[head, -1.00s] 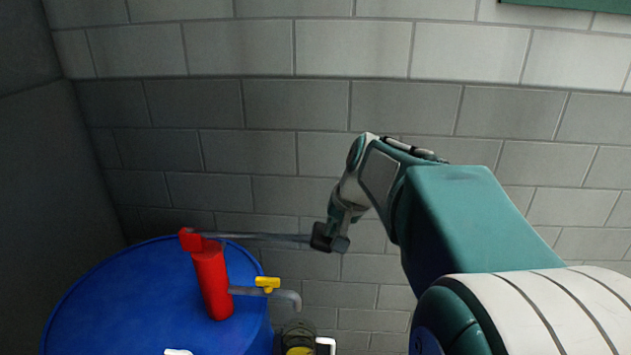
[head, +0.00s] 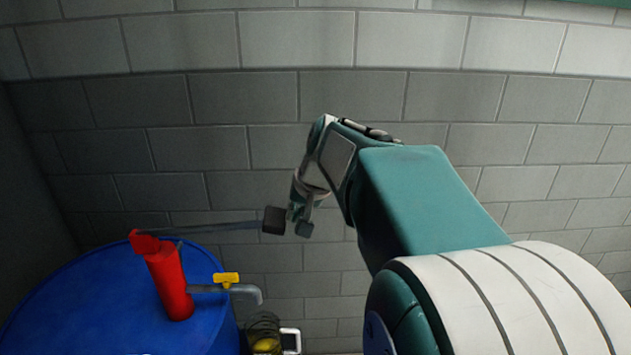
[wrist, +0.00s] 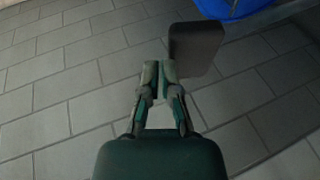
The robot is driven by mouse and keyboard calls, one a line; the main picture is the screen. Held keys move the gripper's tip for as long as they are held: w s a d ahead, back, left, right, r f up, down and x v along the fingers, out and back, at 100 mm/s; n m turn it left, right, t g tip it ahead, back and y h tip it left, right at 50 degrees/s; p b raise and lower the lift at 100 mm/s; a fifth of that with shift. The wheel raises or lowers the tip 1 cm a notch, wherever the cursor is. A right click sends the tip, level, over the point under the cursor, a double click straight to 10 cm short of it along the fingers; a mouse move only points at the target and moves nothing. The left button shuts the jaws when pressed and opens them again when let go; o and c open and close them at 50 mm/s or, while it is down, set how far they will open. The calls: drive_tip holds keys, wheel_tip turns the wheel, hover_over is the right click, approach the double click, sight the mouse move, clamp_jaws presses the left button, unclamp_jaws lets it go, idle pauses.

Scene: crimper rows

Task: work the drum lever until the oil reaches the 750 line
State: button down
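The red pump (head: 168,282) stands upright on the blue drum (head: 90,310) in the head view. Its grey lever (head: 215,228) runs right from the pump head, tilted slightly up to a dark block-shaped grip (head: 274,220). My gripper (head: 303,228) is just right of that grip. In the wrist view its fingers (wrist: 158,70) are together with nothing between them, and the dark grip (wrist: 195,48) is close by their tips. I cannot tell whether they touch. A clear container with yellow oil (head: 265,346) is below the spout, cut by the frame edge. The 750 line cannot be read.
A grey spout (head: 245,290) with a yellow tap (head: 226,279) juts right from the pump. A white-framed item (head: 291,341) is beside the oil container. A grey block wall (head: 400,100) stands behind.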

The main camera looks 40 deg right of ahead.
drive_tip(key=d+v, duration=0.1)
drive_tip(key=v, duration=0.8)
drive_tip(key=shift+s+r, duration=0.1)
drive_tip(key=shift+s, duration=0.05)
drive_tip(key=shift+a, duration=0.35)
drive_tip(key=shift+d, duration=0.25)
drive_tip(key=shift+a, duration=0.15)
drive_tip(key=w+a+r+g+h, duration=0.1)
drive_tip(key=w+a+r, duration=0.1)
drive_tip(key=a+r, duration=0.2)
drive_tip(key=w+a+r+g+h, duration=0.1)
drive_tip(key=w+a+r+h, duration=0.1)
drive_tip(key=r, duration=0.8)
drive_tip(key=shift+w+a+n+g, duration=0.3)
drive_tip(key=shift+w+a, duration=0.35)
drive_tip(key=shift+a, duration=0.25)
